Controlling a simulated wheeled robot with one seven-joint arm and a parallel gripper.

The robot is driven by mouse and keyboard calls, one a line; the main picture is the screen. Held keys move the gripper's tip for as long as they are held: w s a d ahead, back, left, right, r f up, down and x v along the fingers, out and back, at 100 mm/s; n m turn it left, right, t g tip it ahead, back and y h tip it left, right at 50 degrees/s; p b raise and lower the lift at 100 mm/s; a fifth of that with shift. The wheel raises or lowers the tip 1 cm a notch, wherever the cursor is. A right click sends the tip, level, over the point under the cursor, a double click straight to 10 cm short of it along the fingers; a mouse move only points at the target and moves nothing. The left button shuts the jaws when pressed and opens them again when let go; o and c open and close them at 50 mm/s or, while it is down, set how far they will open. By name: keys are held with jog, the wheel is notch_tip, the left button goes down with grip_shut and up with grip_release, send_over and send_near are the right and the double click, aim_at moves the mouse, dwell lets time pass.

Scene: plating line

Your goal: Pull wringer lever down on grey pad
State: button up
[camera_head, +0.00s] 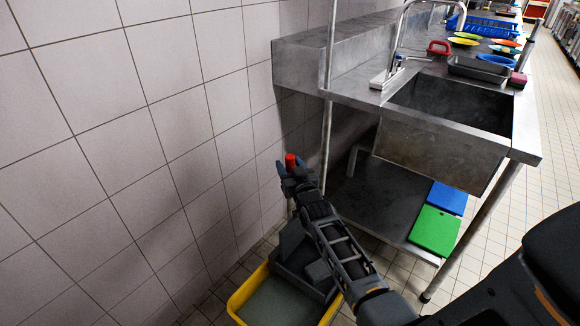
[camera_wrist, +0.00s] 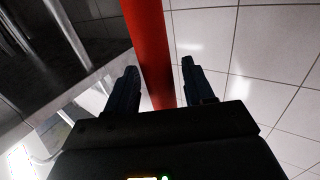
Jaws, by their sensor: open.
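The wringer lever's red grip (camera_head: 291,160) stands up at my gripper (camera_head: 287,173), near the tiled wall. In the wrist view the red lever (camera_wrist: 148,35) runs between the two fingers of my open gripper (camera_wrist: 159,72), with a gap visible to the right finger; contact on the left side is unclear. The grey wringer (camera_head: 294,247) sits on the yellow mop bucket (camera_head: 240,301), partly hidden by my arm. A grey surface (camera_head: 278,302) shows inside the bucket; I cannot tell whether it is a pad.
A steel sink table (camera_head: 340,88) stands to the right, with a leg close to my gripper. Its lower shelf holds a green board (camera_head: 435,229) and a blue board (camera_head: 448,198). The tiled wall (camera_head: 130,150) is close on the left.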

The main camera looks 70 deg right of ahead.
grip_shut()
dwell(0.4)
